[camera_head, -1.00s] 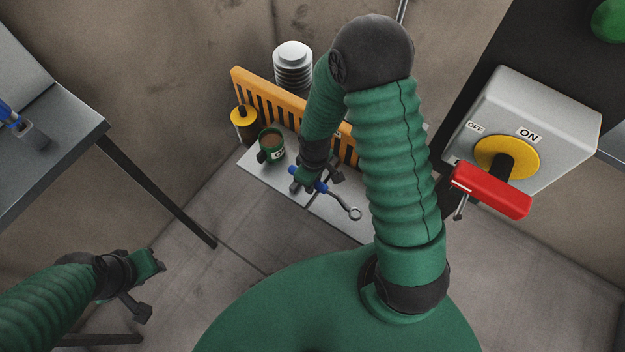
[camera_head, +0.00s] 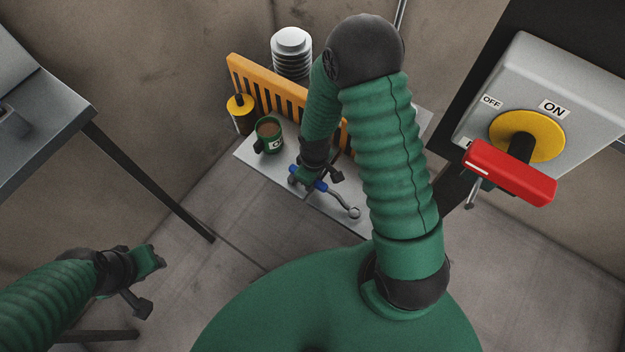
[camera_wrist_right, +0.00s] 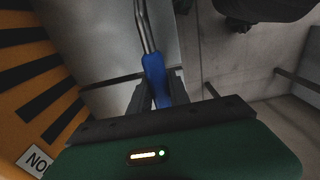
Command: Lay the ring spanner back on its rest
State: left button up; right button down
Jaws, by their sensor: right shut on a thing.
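My right gripper (camera_head: 314,179) is shut on the blue handle of the ring spanner (camera_head: 337,199), above the grey shelf (camera_head: 262,172). The spanner's metal shaft and ring end point toward the front right. In the right wrist view, the blue handle (camera_wrist_right: 155,78) sits between the two fingers, with the bent metal shaft running up out of frame. I cannot tell whether the spanner touches the shelf. I cannot make out its rest. My left gripper (camera_head: 150,280) is open and empty at lower left, over the floor.
A green mug (camera_head: 269,136), a yellow-topped jar (camera_head: 241,113) and an orange slatted guard (camera_head: 255,81) stand beside or behind my right gripper. A ribbed white cylinder (camera_head: 291,53) is behind. A red-handled switch box (camera_head: 535,105) is at right, a metal table (camera_head: 50,120) at left.

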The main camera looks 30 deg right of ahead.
jog(key=shift+a+r, duration=0.1)
jog(key=shift+f+b, duration=0.4)
jog(key=shift+f, duration=0.65)
dwell(0.4)
jog(key=c, duration=1.1)
grip_release()
jog(key=shift+c, duration=0.2)
notch_tip(320, 180, up, 8)
jog(key=p, duration=0.8)
jog(key=shift+s+r, duration=0.15)
jog(key=shift+r, duration=0.05)
jog(key=shift+f, duration=0.15)
